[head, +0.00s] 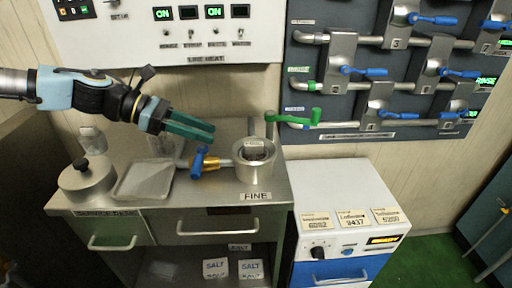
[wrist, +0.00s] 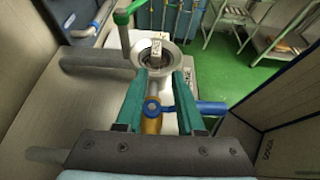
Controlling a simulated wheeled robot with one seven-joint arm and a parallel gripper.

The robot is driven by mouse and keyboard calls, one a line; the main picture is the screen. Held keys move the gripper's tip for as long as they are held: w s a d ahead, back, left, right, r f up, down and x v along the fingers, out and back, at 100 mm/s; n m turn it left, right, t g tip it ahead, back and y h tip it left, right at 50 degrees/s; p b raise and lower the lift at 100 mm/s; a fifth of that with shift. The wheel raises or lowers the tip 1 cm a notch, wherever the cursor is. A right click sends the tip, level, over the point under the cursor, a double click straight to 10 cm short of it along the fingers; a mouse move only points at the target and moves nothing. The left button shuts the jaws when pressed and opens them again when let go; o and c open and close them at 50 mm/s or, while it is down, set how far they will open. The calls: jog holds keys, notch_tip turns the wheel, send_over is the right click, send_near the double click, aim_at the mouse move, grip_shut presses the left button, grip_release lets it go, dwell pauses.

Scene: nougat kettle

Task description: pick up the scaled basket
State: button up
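I cannot tell for sure which thing is the scaled basket. A round metal vessel (head: 241,174) with a dark inside and a small labelled piece in it stands at the counter's right end, above a FINE label. It also shows in the wrist view (wrist: 178,57), beyond my fingertips. A brass fitting with a blue valve handle (head: 199,162) joins its left side; in the wrist view the blue handle (wrist: 210,108) lies below and between my fingers. My gripper (head: 212,132) is open and empty, above and left of the vessel. Its green fingers also show in the wrist view (wrist: 161,76).
A shallow square tray (head: 146,181) and a lidded pot (head: 88,182) stand on the counter's left. A green-handled tap (head: 300,116) rises by the vessel. A white cabinet (head: 340,190) with label cards stands right. Pipes with blue handles line the wall panel.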

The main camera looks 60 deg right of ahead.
aim_at(246, 144)
jog(key=shift+d+f, duration=0.1)
jog(key=shift+d, duration=0.2)
jog(key=p+x, duration=0.2)
jog(key=x, duration=0.7)
jog(key=shift+d+p, duration=0.2)
jog(key=shift+p, duration=0.1)
jog(key=shift+s+d+f, duration=0.3)
jog(key=shift+s, duration=0.15)
jog(key=shift+c, duration=0.4)
grip_shut()
